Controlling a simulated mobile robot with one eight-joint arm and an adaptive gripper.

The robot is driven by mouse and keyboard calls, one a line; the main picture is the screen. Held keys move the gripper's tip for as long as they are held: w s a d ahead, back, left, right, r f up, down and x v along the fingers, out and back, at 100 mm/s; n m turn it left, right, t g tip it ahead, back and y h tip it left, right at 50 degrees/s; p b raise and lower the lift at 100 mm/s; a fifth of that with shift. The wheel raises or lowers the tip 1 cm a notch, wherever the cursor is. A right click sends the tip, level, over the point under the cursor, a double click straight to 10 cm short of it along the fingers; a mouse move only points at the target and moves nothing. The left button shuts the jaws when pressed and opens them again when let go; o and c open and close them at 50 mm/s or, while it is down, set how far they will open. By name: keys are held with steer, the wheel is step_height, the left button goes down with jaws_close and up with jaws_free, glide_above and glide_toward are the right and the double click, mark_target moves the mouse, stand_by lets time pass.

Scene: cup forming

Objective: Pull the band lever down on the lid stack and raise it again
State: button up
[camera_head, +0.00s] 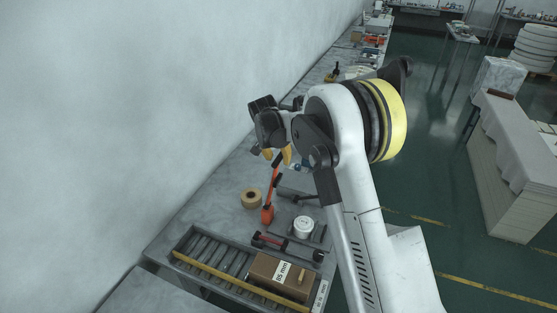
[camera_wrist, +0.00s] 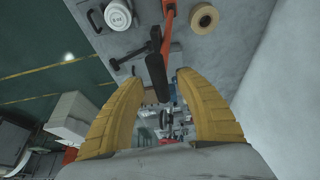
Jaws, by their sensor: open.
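An orange lever (camera_head: 269,200) stands up from the bench beside a tape roll, leaning slightly; I take it for the band lever. In the wrist view its orange arm (camera_wrist: 168,22) runs to a long black grip (camera_wrist: 157,75). My gripper (camera_head: 277,156) is above the lever, with its yellow fingers apart. In the wrist view my gripper (camera_wrist: 158,82) has the black grip between its fingertips, with gaps visible on both sides. A white round lidded piece (camera_head: 303,227), possibly the lid stack, sits to the right of the lever. It also shows in the wrist view (camera_wrist: 117,14).
A tan tape roll (camera_head: 251,198) lies left of the lever. A black bar-shaped piece (camera_head: 298,194) is on its right. A roller tray (camera_head: 210,262) with a cardboard box (camera_head: 284,273) is at the near end. The wall (camera_head: 130,110) bounds the bench's left side.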

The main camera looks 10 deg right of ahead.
steer(key=shift+x, duration=0.75)
jaws_close()
steer(key=shift+d, duration=0.1)
